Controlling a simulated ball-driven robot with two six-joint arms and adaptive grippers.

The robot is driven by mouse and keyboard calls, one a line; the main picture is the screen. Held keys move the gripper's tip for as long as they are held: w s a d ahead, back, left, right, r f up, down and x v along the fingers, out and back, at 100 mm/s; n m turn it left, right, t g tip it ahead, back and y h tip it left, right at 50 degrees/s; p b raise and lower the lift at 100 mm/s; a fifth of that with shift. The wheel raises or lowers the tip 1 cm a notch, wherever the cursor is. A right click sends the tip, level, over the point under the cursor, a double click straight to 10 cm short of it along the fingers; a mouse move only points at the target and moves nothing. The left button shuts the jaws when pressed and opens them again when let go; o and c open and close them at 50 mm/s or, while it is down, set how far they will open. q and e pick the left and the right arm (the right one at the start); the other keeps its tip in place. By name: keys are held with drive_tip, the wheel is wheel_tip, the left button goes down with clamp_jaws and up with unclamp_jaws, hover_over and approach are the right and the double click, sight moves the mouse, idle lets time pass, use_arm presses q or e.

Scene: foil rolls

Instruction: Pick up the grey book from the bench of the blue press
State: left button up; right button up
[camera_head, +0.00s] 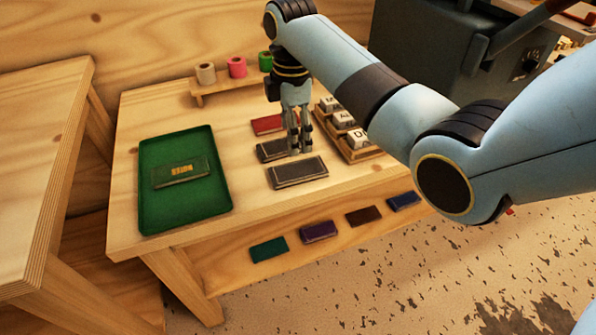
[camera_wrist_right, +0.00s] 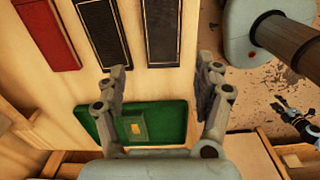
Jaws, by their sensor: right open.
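Two dark grey books lie on the wooden bench, one nearer the front edge (camera_head: 297,172) and one just behind it (camera_head: 270,151); which one is the grey book I cannot tell. In the right wrist view they are the dark bars (camera_wrist_right: 163,35) and (camera_wrist_right: 103,32). My right gripper (camera_head: 299,152) points down over these books, open, with nothing between its fingers. In the wrist view its fingers (camera_wrist_right: 162,78) stand apart, with the books beyond their tips.
A red book (camera_head: 267,124) lies behind. A green tray (camera_head: 148,215) holding a dark green book (camera_head: 181,172) is at left. Letter blocks (camera_head: 343,119) stand at right, foil rolls (camera_head: 237,66) behind. Several books lie on the lower shelf. A dark press (camera_head: 430,50) stands at back right.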

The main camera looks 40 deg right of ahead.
hover_over(293, 171)
wheel_tip(293, 171, down, 5)
drive_tip(key=shift+w+d+r+b, duration=0.1)
drive_tip(key=shift+b, duration=0.25)
drive_tip(key=f, duration=0.5)
drive_tip(key=shift+a+f+b, duration=0.2)
drive_tip(key=shift+b, duration=0.2)
drive_tip(key=c, duration=1)
